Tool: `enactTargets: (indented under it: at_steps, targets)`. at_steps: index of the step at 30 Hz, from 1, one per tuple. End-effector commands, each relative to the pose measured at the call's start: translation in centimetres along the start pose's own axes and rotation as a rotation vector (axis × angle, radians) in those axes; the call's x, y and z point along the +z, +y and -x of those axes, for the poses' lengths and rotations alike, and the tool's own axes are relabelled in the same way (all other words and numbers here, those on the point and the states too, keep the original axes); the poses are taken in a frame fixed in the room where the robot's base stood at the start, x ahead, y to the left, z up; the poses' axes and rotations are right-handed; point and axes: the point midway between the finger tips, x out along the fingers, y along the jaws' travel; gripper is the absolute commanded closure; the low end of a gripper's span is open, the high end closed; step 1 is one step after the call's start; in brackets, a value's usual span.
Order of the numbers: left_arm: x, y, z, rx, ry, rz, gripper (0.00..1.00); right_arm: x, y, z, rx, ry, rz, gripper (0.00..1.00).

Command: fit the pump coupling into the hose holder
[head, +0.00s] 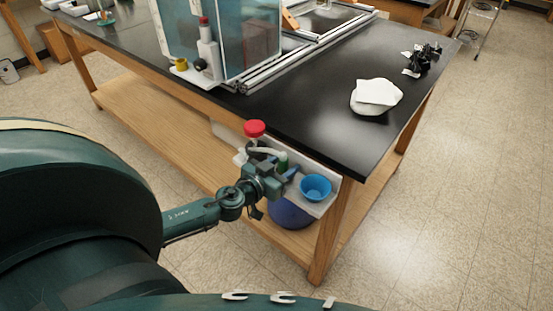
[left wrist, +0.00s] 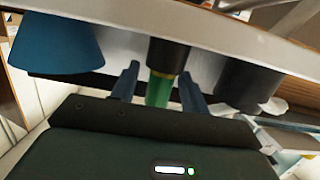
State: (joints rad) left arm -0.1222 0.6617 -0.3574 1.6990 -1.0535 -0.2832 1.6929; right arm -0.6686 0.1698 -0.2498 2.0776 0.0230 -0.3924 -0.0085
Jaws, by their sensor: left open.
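A light holder shelf (head: 322,207) is fixed along the table's front edge. It carries a blue cup (head: 315,187), a green part (head: 282,160) and a red-capped item (head: 254,129). My left gripper (head: 284,172) is at this shelf, beside the green part. In the left wrist view, its two blue fingers (left wrist: 159,88) are apart, with the green part (left wrist: 160,90) and its black collar (left wrist: 168,55) between them; I see no clear grip. The blue cup (left wrist: 56,42) is left of the fingers. I cannot tell for certain which part is the pump coupling. My right gripper is not in view.
A clear tank (head: 252,40) and a white unit with a red top (head: 207,45) stand on the black table (head: 310,110). A white cloth (head: 376,96) and black clips (head: 422,58) lie at the right. A dark grey cylinder (left wrist: 245,85) is close right of the fingers.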

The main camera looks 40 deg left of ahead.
Motion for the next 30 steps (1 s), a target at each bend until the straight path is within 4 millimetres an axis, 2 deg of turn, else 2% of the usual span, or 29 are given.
enactTargets:
  at_steps: [1, 5, 15, 21, 30]
  targets:
    - [-0.5, 0.0, 0.1, 0.0, 0.001, -0.002, 0.55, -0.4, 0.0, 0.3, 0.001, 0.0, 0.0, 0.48]
    - [0.1, 0.0, 1.5, 0.001, -0.003, 0.001, 0.55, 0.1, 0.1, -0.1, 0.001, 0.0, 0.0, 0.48]
    - [0.2, 0.1, 7.5, 0.0, -0.003, 0.003, 0.55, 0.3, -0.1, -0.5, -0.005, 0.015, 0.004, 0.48]
    - [0.1, 0.1, 10.3, 0.0, -0.001, 0.003, 0.55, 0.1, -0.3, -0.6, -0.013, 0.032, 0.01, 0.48]
    - [-0.2, 0.0, 12.0, 0.0, 0.002, -0.001, 0.55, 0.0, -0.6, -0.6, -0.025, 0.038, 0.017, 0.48]
